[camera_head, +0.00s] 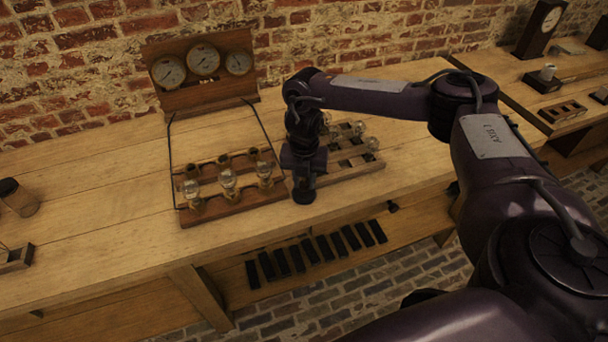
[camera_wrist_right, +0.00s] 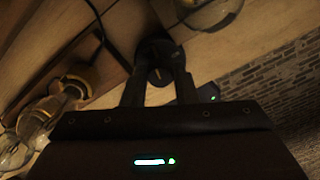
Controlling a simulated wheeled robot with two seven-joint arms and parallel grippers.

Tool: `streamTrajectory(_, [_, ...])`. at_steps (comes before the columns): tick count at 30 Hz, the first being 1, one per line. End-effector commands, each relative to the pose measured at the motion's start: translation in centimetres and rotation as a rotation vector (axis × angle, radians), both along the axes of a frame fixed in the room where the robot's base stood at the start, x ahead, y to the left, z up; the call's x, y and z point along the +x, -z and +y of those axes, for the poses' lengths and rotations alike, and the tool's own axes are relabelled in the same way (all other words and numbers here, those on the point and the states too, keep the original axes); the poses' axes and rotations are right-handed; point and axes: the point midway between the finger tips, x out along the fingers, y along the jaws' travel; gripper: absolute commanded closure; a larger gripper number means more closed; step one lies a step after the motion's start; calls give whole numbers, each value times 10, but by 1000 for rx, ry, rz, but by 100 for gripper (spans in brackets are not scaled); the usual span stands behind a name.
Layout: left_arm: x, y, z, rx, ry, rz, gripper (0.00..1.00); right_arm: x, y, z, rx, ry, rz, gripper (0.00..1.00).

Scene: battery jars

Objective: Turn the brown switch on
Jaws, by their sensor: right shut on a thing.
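My right gripper (camera_head: 304,194) points down at the front part of the workbench, just right of the wooden jar rack. In the wrist view the right gripper (camera_wrist_right: 158,82) has its two fingers closed on a dark, round-ended thing (camera_wrist_right: 153,49). I cannot tell for sure that this is the brown switch. In the head view the gripper and wrist hide whatever is between the fingers, so no switch and no on or off position can be made out there. My left gripper is not in view.
The wooden rack (camera_head: 238,206) with several glass jars stands close left of the gripper. Another slotted rack (camera_head: 350,170) with bulbs is behind right. A three-dial gauge board (camera_head: 208,98) stands at the wall. Black blocks (camera_head: 322,248) lie on the lower shelf. The bench's left side is mostly clear.

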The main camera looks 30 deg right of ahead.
Motion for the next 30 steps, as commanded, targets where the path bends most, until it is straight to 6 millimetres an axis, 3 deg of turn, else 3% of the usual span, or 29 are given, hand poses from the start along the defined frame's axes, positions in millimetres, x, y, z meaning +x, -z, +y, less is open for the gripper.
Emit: streamTrajectory(30, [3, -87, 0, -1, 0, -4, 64, -2, -4, 0, -2, 963, 2, 97])
